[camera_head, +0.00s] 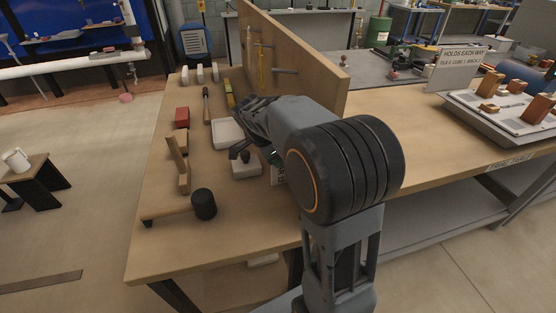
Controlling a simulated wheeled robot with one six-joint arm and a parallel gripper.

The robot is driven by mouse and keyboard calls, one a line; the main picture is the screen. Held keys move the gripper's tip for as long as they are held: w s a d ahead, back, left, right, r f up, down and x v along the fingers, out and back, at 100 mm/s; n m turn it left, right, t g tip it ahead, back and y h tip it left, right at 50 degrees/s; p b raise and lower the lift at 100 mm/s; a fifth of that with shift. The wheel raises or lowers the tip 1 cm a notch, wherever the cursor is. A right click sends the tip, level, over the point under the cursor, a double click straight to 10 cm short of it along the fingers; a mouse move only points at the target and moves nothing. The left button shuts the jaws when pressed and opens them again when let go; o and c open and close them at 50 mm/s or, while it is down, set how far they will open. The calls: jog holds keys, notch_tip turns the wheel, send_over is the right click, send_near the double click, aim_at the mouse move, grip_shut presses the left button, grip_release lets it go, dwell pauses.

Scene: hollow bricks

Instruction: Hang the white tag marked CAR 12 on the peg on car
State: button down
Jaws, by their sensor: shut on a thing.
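My gripper (272,156) is small in view and partly hidden behind my own arm, over the near table. It is shut on a white tag (278,175) with dark marks, which shows just below it at the arm's edge. The tag's right part is hidden by my arm, and its lettering is too small to read. I cannot make out a car or its peg in this view.
The wooden table (160,245) holds a black-headed mallet (204,204), a red block (182,117), a white tray (227,134) and a low white block (245,168). A wooden panel (300,62) stands behind my arm. A pale board with brown blocks (480,112) lies at right. The front left tabletop is clear.

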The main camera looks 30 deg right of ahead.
jog(key=shift+f, duration=0.25)
jog(key=c, duration=1.7)
grip_release()
jog(key=o, duration=0.5)
jog(key=shift+c, duration=0.2)
jog(key=s+p+v, duration=0.1)
jog(key=v, duration=1)
jog(key=s+a+f+n+t+y, duration=0.1)
jog(key=s+a+f+n+y, duration=0.1)
jog(key=s+f+n, duration=0.2)
jog(key=s+a+f+n+t+y, duration=0.2)
jog(key=s+f+n, duration=0.3)
jog(key=s+n, duration=0.5)
jog(key=shift+a+f+n+t+y, duration=0.3)
jog(key=shift+a+n, duration=0.05)
jog(key=shift+n, duration=2.25)
